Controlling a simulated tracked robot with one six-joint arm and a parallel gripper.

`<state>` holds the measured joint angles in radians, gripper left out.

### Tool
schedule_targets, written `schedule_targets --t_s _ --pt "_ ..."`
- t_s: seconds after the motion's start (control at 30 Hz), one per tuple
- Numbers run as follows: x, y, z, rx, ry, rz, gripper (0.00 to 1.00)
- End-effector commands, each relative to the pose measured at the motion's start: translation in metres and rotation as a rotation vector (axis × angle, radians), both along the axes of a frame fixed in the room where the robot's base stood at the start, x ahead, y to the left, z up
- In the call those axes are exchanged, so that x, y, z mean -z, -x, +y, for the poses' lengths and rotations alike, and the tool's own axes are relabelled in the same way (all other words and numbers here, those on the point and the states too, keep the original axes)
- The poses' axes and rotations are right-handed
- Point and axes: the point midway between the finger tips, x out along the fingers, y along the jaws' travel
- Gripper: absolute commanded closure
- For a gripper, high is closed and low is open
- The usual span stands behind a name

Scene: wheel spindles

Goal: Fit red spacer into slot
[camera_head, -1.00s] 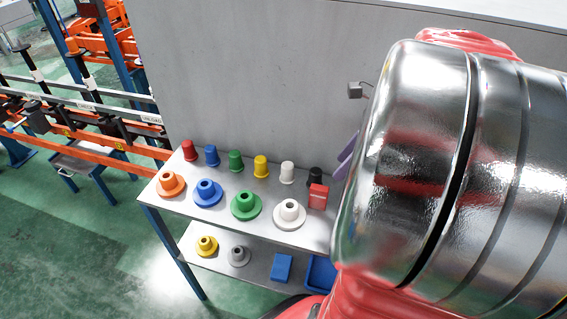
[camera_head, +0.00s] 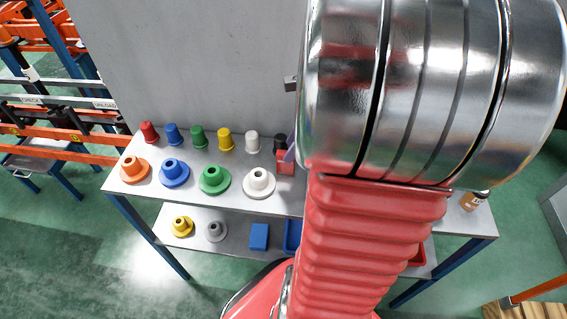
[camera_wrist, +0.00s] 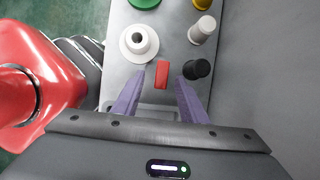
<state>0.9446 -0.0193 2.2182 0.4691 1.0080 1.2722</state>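The red block, the likely red spacer (camera_head: 285,168), stands on the upper shelf in front of a black cup (camera_head: 280,143). In the wrist view the red block (camera_wrist: 162,76) lies between the purple fingertips of my gripper (camera_wrist: 161,73), with a gap on each side. My gripper is open and holds nothing.
A white flanged spindle (camera_wrist: 139,43) is left of the block, close to the left finger. The black cup (camera_wrist: 197,69) is close to the right finger. Several coloured cups and flanged spindles fill the left of the shelf. A grey wall (camera_head: 200,60) stands behind.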

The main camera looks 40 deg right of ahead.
Motion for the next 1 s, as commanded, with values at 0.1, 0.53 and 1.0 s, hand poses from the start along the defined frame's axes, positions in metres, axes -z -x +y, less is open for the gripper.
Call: schedule_targets --t_s 0.1,0.53,1.0 --pt "0.006 -0.002 0.001 -0.001 -0.002 0.002 0.61" --pt "0.048 -0.016 0.009 -0.002 -0.001 0.001 0.61" --pt "0.048 -0.016 0.009 -0.001 0.000 0.000 0.61"
